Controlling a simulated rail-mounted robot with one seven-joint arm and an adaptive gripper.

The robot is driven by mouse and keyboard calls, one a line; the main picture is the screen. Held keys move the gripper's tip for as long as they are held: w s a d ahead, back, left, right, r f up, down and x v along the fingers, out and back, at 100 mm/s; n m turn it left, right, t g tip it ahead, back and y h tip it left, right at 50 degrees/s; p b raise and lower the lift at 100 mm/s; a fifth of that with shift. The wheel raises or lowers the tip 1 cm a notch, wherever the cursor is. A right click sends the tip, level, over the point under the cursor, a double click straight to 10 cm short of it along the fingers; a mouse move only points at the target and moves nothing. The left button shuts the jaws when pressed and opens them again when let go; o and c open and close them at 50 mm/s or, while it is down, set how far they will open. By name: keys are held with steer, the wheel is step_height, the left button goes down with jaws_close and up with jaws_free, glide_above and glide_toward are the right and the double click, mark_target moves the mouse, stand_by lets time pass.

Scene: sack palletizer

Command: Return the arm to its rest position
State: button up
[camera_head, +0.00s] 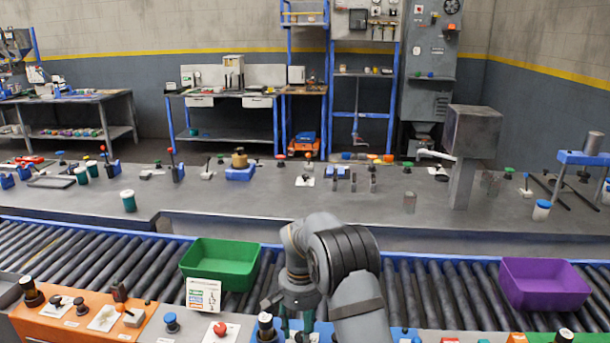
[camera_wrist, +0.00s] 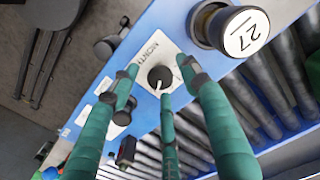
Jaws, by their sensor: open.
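My arm (camera_head: 345,260) reaches over the roller conveyor, with its end low at the bottom middle of the head view. My gripper (camera_wrist: 162,82) shows three green fingers spread apart in the wrist view, with nothing held between them. The fingertips are over a black rotary knob with a white pointer on a blue panel (camera_wrist: 140,20). I cannot tell whether they touch the knob. In the head view my gripper (camera_head: 297,326) is partly hidden by the arm and the frame's lower edge.
A black button marked 27 (camera_wrist: 240,32) is close to the fingers. A green bin (camera_head: 222,265) and a purple bin (camera_head: 543,287) sit on the conveyor (camera_head: 100,262). An orange panel (camera_head: 75,325) is at the lower left. A long grey bench (camera_head: 320,205) lies behind.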

steer(key=n+p, duration=0.1)
steer(key=n, duration=0.1)
steer(key=r+n+p, duration=0.1)
steer(key=n, duration=0.1)
steer(key=n+p, duration=0.1)
steer(key=n, duration=0.1)
steer(key=shift+n, duration=0.4)
steer(key=n+p, duration=0.2)
steer(key=n, duration=0.2)
steer(key=n+p, duration=0.2)
steer(key=n, duration=0.1)
steer(key=shift+n, duration=0.4)
steer(key=shift+w+r+n, duration=0.1)
steer(key=shift+r+n, duration=0.15)
steer(key=shift+n, duration=0.15)
steer(key=shift+r, duration=2.55)
steer(key=shift+d, duration=0.1)
